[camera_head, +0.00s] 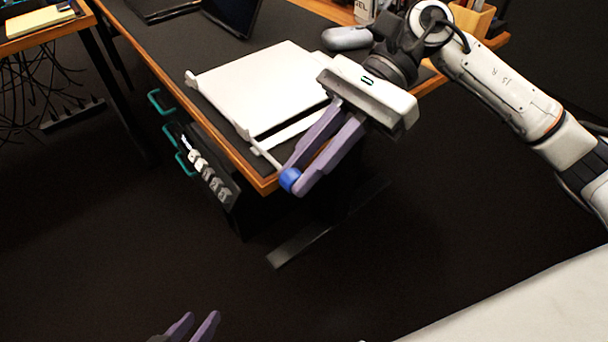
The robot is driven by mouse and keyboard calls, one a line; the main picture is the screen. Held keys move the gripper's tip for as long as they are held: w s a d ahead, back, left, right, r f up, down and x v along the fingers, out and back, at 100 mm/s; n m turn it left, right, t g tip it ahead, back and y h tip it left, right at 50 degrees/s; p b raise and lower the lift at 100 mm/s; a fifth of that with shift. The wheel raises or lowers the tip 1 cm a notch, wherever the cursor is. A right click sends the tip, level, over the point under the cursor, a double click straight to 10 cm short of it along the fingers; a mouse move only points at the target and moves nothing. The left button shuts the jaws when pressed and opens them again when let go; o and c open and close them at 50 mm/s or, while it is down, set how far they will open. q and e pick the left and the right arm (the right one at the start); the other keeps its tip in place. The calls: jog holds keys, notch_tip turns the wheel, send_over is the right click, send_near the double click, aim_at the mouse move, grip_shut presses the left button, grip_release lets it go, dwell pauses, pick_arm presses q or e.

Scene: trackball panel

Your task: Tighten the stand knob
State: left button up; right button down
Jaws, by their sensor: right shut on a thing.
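The stand (262,82) is a white tilted panel on the dark desk, near the desk's front right corner. A thin white rod runs from it to a blue knob (289,180) at the desk's corner. My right gripper (297,183) reaches in from the right, with its purple fingers closed on the blue knob, which shows partly between and beside the fingertips. The fingers hide part of the knob and rod. My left gripper (194,326) shows at the bottom edge, only its purple fingertips in view, apart from each other and away from the stand.
The desk (165,35) has a wooden edge. A laptop (232,14) and a wooden holder (473,20) stand at the back. Teal handles (160,102) and a row of small grey items (207,176) hang along the desk's front side. The floor in front is clear.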

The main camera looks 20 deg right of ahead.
dwell(0.3)
jog(key=c, duration=1.7)
grip_release()
jog(key=p+v, duration=0.1)
jog(key=v, duration=0.9)
jog(key=shift+w+d, duration=0.1)
jog(key=shift+d, duration=0.1)
